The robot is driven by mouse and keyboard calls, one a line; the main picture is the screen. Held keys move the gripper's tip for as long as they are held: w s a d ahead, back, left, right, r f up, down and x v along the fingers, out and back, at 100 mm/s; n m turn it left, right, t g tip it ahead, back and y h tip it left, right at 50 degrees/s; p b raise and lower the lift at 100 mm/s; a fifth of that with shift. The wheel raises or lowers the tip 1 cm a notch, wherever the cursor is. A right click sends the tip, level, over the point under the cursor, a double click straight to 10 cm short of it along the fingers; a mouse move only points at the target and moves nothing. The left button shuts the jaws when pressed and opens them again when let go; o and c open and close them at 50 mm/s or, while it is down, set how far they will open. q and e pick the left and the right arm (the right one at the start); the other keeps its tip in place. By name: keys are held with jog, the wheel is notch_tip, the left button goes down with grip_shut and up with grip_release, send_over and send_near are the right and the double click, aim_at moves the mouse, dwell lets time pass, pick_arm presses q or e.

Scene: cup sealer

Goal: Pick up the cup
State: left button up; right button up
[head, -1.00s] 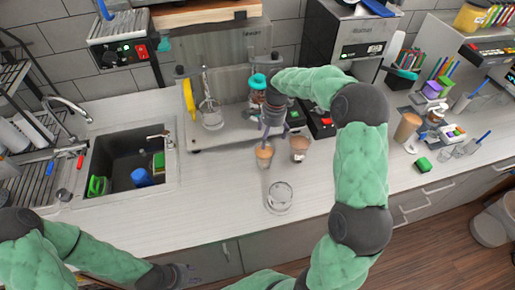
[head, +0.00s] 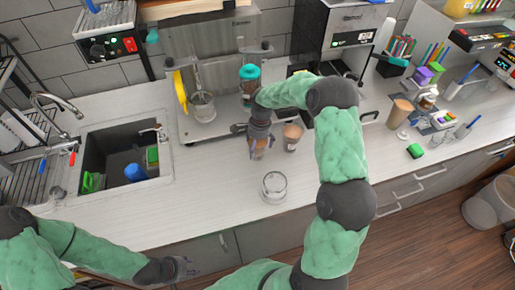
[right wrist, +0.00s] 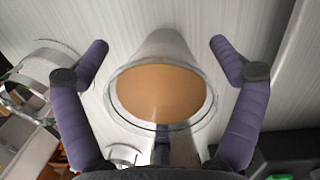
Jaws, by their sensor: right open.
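A clear cup of brown drink (right wrist: 160,92) stands between the fingers of my right gripper (right wrist: 159,50) in the right wrist view. The fingers are open, one on each side, with a visible gap to the cup. In the head view my right gripper (head: 260,146) comes down over this cup, which it partly hides. A second cup of brown drink (head: 292,134) stands just to the right. My left gripper (head: 182,269) is low at the front edge of the counter, away from the cups; its fingers are too small to judge.
An empty clear glass (head: 273,186) stands in front of the cups. A sink (head: 120,160) lies left. The counter between sink and glass is clear.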

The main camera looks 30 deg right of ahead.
jog(key=c, duration=1.5)
jog(key=shift+o, duration=0.2)
